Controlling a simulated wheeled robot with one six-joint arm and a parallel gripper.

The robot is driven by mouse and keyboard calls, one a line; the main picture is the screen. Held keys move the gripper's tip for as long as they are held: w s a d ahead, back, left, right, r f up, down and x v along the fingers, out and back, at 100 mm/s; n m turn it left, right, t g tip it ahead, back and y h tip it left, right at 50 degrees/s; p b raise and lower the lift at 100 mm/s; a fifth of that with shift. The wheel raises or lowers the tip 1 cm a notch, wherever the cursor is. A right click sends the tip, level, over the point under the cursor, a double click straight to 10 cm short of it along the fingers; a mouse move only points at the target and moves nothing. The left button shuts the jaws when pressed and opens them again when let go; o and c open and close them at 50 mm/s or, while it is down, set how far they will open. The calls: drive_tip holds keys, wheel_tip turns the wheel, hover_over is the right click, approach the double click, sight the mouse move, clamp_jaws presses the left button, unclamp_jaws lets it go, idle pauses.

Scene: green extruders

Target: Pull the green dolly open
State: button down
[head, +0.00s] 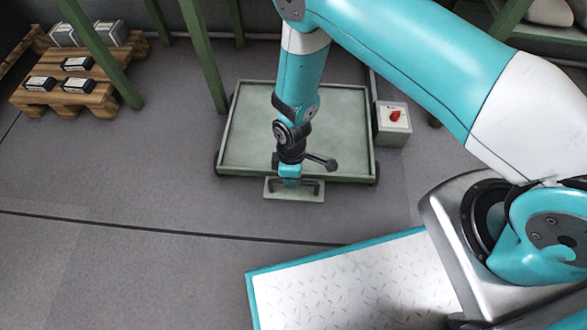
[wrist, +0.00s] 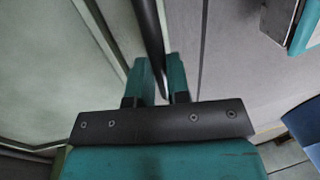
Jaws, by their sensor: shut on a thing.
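The green dolly (head: 240,120) is a flat, shallow tray low on the grey floor, with dark wheels at its front corners. At its front edge is a green plate with a dark bar handle (head: 317,187). My gripper (head: 290,183) points down at this handle and is shut on it. In the wrist view, the dark handle bar (wrist: 150,35) runs between the two teal fingers of my gripper (wrist: 162,82), and the dolly's pale green surface (wrist: 45,65) lies to the left. My arm hides part of the tray.
A grey box with a red switch (head: 394,117) stands right beside the dolly. Green posts (head: 204,55) rise behind and left. A wooden pallet (head: 75,95) with dark boxes lies at upper left. The floor (head: 150,200) at left and in front of the dolly is clear.

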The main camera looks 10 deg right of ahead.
drive_tip(key=shift+s, duration=0.15)
drive_tip(key=c, duration=1.1)
unclamp_jaws()
drive_tip(key=shift+r, duration=0.1)
drive_tip(key=w+r+p, duration=0.1)
drive_tip(key=r+p, duration=0.2)
drive_tip(key=r, duration=0.5)
drive_tip(key=w+d+r+p, duration=0.1)
drive_tip(key=r+p, duration=0.3)
drive_tip(key=r, duration=0.5)
drive_tip(key=shift+w, duration=0.7)
drive_tip(key=shift+f, duration=0.1)
